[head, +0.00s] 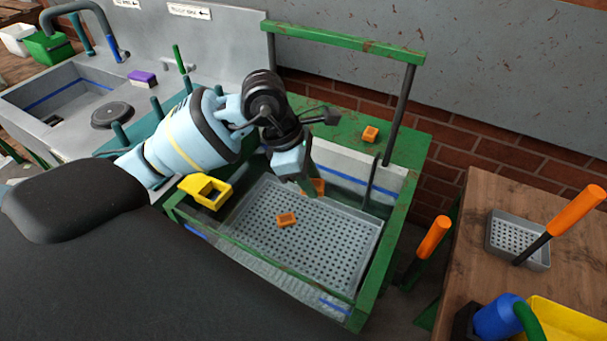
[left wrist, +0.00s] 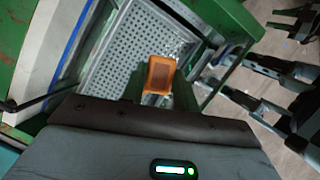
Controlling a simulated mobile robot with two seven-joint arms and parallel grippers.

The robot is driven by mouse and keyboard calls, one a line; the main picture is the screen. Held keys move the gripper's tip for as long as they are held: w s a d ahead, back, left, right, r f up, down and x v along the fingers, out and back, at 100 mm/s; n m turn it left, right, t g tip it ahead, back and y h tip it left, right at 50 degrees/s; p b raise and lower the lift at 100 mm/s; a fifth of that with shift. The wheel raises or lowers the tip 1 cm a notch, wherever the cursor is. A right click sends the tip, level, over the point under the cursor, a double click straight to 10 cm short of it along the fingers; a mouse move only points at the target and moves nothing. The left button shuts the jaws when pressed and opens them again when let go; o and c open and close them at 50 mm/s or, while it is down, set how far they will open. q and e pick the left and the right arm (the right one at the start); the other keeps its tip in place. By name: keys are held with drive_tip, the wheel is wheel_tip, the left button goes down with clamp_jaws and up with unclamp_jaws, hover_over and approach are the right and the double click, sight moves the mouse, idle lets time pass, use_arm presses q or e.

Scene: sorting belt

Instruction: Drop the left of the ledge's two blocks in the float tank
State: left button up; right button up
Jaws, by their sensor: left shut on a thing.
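My left gripper (head: 309,187) is over the float tank, a green-framed tank (head: 398,215) with a grey perforated tray (head: 335,240) inside. It is shut on an orange block (head: 319,187), held above the tray. The left wrist view shows this block (left wrist: 161,74) between the two fingers (left wrist: 160,88), with the tray behind. A second orange block (head: 370,133) sits on the green ledge (head: 345,125) at the tank's back. Another orange block (head: 287,220) is inside the tank, over the tray. My right gripper is not seen in the head view.
A yellow holder (head: 206,190) is on the tank's left rim. A green bar on posts (head: 340,42) stands over the back. A sink (head: 65,95) is at left. A wooden table (head: 500,255) with a small grey basket (head: 500,232) and orange-handled tool is at right.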

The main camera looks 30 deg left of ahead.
use_arm(q)
drive_tip(key=shift+f, duration=0.1)
